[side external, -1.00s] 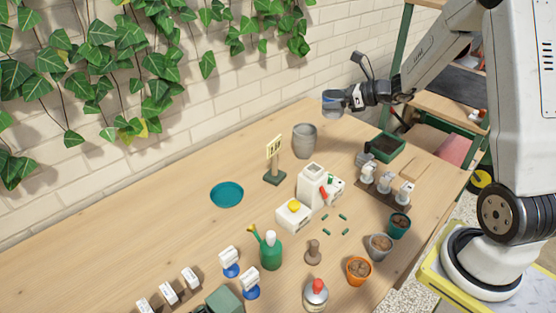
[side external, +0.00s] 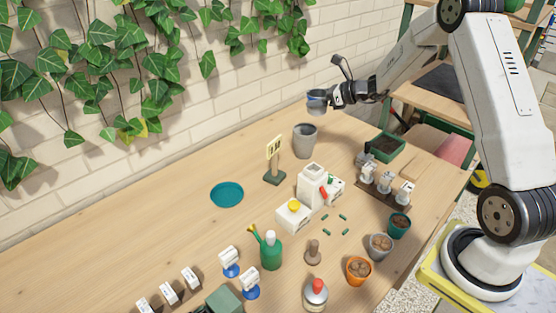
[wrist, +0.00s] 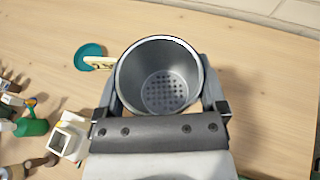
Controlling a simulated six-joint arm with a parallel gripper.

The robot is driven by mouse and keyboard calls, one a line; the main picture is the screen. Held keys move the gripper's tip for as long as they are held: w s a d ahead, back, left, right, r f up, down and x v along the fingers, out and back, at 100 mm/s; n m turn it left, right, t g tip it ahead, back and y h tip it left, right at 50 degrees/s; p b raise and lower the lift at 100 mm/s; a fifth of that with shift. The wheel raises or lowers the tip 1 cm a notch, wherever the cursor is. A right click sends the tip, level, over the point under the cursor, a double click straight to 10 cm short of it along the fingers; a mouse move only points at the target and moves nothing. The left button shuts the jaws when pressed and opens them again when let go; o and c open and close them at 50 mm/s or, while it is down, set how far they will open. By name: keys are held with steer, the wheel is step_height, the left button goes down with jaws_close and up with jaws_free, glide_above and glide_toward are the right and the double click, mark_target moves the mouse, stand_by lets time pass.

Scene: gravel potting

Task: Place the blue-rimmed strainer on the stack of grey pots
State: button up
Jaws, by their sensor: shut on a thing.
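The strainer (wrist: 160,92) is between the fingers of my gripper (wrist: 160,104) in the wrist view. It looks like a grey cup with a pale rim and a perforated bottom; I cannot make out a clear blue rim. In the side view the held strainer (side external: 316,101) looks grey-blue and hangs in the air at my gripper (side external: 324,97). The stack of grey pots (side external: 304,143) stands upright on the table, below and slightly left of the strainer, with a gap between them. In the wrist view the stack is not visible, probably hidden behind the strainer.
A small sign on a stand (side external: 274,163) and a teal saucer (side external: 227,195) are left of the stack. A white device (side external: 312,186) stands in front. A green tray of soil (side external: 385,146) is at right. The brick wall (side external: 250,90) runs behind the table.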

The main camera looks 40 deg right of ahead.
steer(key=shift+w+d+f, duration=0.25)
steer(key=shift+w+f, duration=0.55)
steer(key=shift+f, duration=0.15)
steer(key=shift+w+d+f, duration=0.3)
steer(key=shift+w+f, duration=0.55)
steer(key=shift+f, duration=0.1)
steer(key=shift+w+d+f, duration=0.25)
steer(key=shift+w+f, duration=0.55)
steer(key=shift+f, duration=0.15)
steer(key=shift+w+f, duration=0.15)
steer(key=shift+f, duration=0.05)
steer(key=shift+w+f, duration=0.15)
steer(key=shift+f, duration=1.5)
steer(key=o, duration=0.9)
steer(key=shift+f, duration=0.1)
steer(key=shift+o, duration=0.2)
